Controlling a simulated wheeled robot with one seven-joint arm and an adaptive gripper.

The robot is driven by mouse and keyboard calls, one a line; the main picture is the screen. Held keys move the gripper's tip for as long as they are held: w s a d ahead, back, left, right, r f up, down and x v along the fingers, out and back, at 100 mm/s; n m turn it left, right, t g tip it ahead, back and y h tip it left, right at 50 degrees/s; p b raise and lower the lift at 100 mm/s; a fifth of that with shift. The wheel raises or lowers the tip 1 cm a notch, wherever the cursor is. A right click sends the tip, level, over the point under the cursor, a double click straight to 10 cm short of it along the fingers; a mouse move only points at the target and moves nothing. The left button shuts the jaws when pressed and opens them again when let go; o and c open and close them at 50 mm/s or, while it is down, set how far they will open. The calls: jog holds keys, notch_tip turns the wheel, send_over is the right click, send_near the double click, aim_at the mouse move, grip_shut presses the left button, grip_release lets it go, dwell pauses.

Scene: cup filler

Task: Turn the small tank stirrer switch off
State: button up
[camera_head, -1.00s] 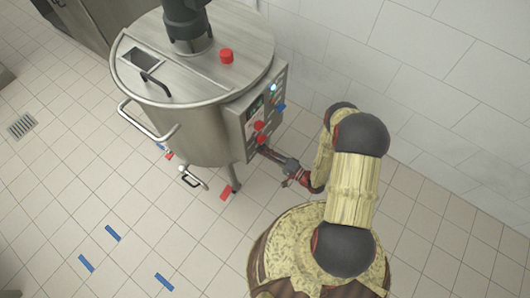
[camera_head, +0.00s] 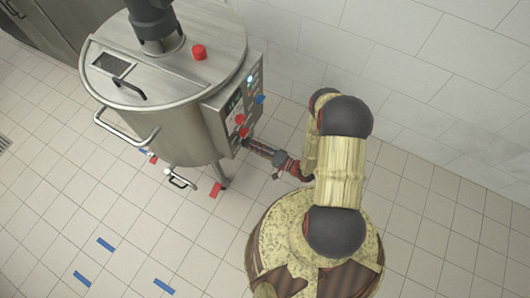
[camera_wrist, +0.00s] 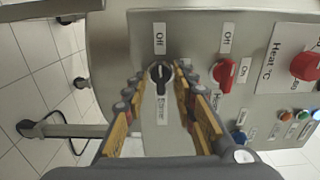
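The small tank (camera_head: 180,130) is a round steel vessel with a control panel (camera_head: 222,122) on its right side. In the wrist view, a black rotary switch (camera_wrist: 159,76) sits on the steel panel. A label reading "Off" is above it, and a label below it seems to read "Stirrer". I cannot tell for sure which way its handle points. My gripper (camera_wrist: 159,82) is open, with one finger on each side of the black switch and gaps visible between. In the head view my gripper (camera_head: 250,146) is at the panel's lower end, partly blending with it.
A red switch (camera_wrist: 226,74) with "Off" and "On" labels is just right of the right finger. A red heat knob (camera_wrist: 307,67) and a blue knob (camera_wrist: 238,137) are farther right. The tank's side handle (camera_head: 137,132) sticks out left. Tiled floor and wall surround it.

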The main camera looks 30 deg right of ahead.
jog(key=v, duration=1)
jog(key=shift+s, duration=0.2)
jog(key=shift+d, duration=0.1)
